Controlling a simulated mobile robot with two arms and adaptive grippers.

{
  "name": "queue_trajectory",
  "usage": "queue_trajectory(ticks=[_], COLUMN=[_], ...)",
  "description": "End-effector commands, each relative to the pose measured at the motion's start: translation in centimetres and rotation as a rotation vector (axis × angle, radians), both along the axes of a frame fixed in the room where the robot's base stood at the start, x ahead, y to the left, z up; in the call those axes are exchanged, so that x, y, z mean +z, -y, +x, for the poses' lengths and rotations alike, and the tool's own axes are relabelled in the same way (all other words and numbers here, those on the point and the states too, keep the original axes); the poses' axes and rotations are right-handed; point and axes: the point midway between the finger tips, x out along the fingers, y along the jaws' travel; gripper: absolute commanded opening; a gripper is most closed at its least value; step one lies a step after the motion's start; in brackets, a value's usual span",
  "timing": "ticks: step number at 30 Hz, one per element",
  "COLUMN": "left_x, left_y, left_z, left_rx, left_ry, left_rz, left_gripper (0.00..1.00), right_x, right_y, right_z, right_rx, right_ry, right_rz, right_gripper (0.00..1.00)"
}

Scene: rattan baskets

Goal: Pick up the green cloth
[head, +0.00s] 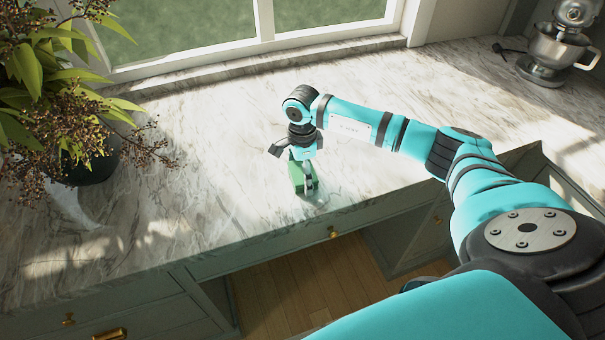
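A small green thing, which looks like the green cloth (296,174), is on the marble counter near its front edge, below the window. My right gripper (304,186) points down right at it, with its fingers touching or very close to the cloth. The gripper and wrist cover part of the cloth. I cannot tell whether the fingers are closed on it or only around it. My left gripper is not in view.
A potted plant (70,120) with broad leaves and berry sprays stands on the counter at the left. A stand mixer (560,45) with a metal bowl is at the far right. The marble counter (200,150) between them is mostly clear. Drawers with brass knobs are below.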

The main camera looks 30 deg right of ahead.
Motion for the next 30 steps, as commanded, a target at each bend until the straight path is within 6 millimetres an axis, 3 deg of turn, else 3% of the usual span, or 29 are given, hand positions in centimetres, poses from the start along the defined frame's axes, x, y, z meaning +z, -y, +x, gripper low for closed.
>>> queue_trajectory(ticks=[1,8,19,26,30], left_x=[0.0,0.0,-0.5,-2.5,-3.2], left_y=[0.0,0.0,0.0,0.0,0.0], left_z=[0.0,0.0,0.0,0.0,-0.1], left_rx=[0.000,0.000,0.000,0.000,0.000], left_ry=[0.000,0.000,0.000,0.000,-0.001], left_rz=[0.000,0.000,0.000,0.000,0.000], left_gripper=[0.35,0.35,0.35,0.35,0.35], right_x=[0.0,0.1,0.6,3.5,3.4], right_y=[0.0,0.0,0.0,0.1,-1.5], right_z=[0.0,0.0,0.1,0.1,-2.7], right_rx=[0.000,0.000,0.000,0.001,0.006], right_ry=[0.000,0.000,0.003,0.009,0.002], right_rz=[0.000,0.000,0.000,0.000,-0.001], right_gripper=[0.87,0.59,0.59,0.59,0.59])
